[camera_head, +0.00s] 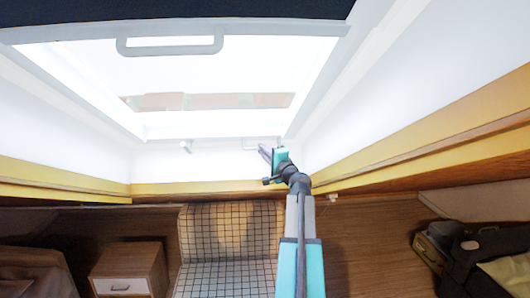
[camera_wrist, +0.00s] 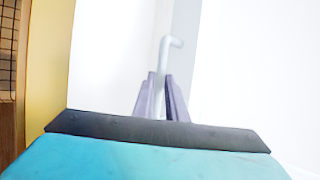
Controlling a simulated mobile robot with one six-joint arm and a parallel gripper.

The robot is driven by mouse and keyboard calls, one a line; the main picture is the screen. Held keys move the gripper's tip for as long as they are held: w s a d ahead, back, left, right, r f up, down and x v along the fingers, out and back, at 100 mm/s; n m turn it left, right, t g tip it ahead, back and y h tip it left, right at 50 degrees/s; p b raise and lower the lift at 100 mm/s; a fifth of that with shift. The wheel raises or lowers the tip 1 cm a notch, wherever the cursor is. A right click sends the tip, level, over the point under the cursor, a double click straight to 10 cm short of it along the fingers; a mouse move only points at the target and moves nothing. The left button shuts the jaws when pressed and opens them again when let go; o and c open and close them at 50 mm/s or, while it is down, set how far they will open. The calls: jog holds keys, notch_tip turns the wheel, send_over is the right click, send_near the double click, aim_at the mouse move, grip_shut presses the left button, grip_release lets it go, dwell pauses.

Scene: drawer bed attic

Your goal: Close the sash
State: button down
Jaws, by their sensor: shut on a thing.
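The sash is in the bright roof window; its pale lower rail (camera_head: 215,131) shows in the head view. A pale bent handle (camera_wrist: 164,58) stands up between my gripper's fingers in the wrist view. My gripper (camera_wrist: 161,98), with its purple-grey fingers, is shut on that handle. In the head view my gripper (camera_head: 266,154) is at the lower right of the window, just below the rail, next to a pale bracket-like part (camera_head: 258,142). I cannot tell how far the sash stands open.
A grey bar with a loop handle (camera_head: 170,46) crosses the window top below a dark panel (camera_head: 160,10). Yellow wooden ledges (camera_head: 420,140) border the white recess. Below are a checked seat (camera_head: 228,250), a small cabinet (camera_head: 130,270) and dark bags (camera_head: 480,255).

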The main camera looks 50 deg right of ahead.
jog(key=shift+a+f, duration=0.2)
jog(key=shift+f, duration=0.4)
jog(key=c, duration=1.9)
grip_release()
jog(key=shift+s, duration=0.1)
jog(key=shift+c, duration=0.2)
jog(key=shift+o, duration=0.9)
jog(key=shift+d+r, duration=0.1)
jog(key=shift+r, duration=0.05)
jog(key=b+v, duration=0.4)
jog(key=v, duration=0.9)
jog(key=shift+s, duration=0.4)
